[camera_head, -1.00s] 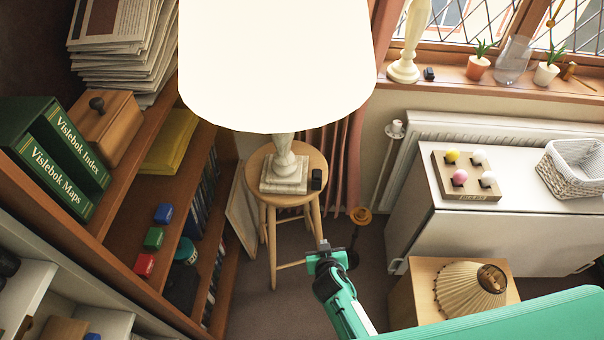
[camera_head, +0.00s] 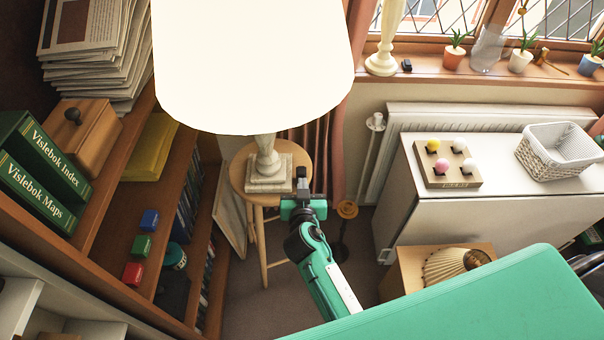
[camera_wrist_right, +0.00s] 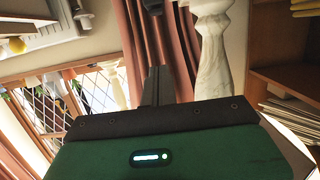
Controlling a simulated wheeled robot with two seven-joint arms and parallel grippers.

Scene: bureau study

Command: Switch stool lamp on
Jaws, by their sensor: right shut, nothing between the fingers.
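The stool lamp (camera_head: 268,165) stands upright on a round wooden stool (camera_head: 240,180). It has a pale stone-like base and a big shade (camera_head: 255,65), plain bright white; I cannot tell from it alone whether the lamp is lit. Its pale turned stem (camera_wrist_right: 212,50) also shows in the right wrist view. My right gripper (camera_head: 302,178) is at the stool's right edge, just right of the lamp base, shut and empty. It also shows in the right wrist view (camera_wrist_right: 155,75). The small black switch box on the stool is hidden or merged with the dark fingers; contact cannot be told. My left gripper is out of view.
A bookshelf (camera_head: 100,215) with green books, boxes and colored cubes stands left. A white cabinet (camera_head: 400,200) and a wooden box with a pleated shade (camera_head: 452,265) stand further right.

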